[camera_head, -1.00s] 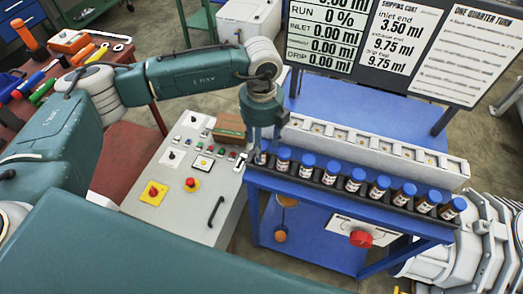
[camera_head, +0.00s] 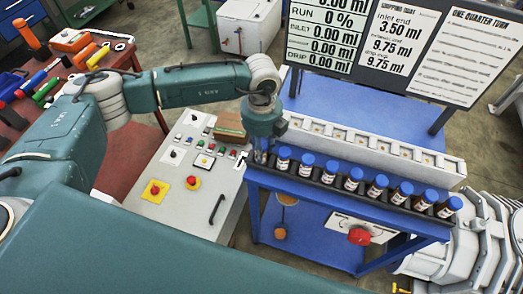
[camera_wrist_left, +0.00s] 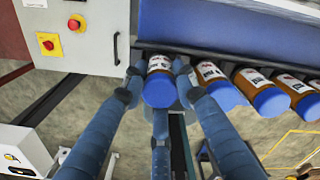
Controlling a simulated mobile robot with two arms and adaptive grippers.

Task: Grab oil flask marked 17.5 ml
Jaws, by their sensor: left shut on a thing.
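A row of brown flasks with blue caps and white labels stands in a dark rack (camera_head: 365,193) along the front of the blue bench. My left gripper (camera_head: 261,156) points down at the rack's left end. In the left wrist view its fingers (camera_wrist_left: 160,88) are closed around the leftmost flask (camera_wrist_left: 160,66), which appears still at the rack. The adjacent flask (camera_wrist_left: 211,78) stands close to one finger. The head view shows the second flask (camera_head: 283,160) just right of the gripper. The labels are too small to read. My right gripper is out of view.
A long pale block with several square recesses (camera_head: 370,150) lies behind the rack. A display board (camera_head: 385,50) stands behind it. A grey control panel (camera_head: 185,215) with buttons and a handle is on the left. A tool table (camera_head: 120,160) is farther left.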

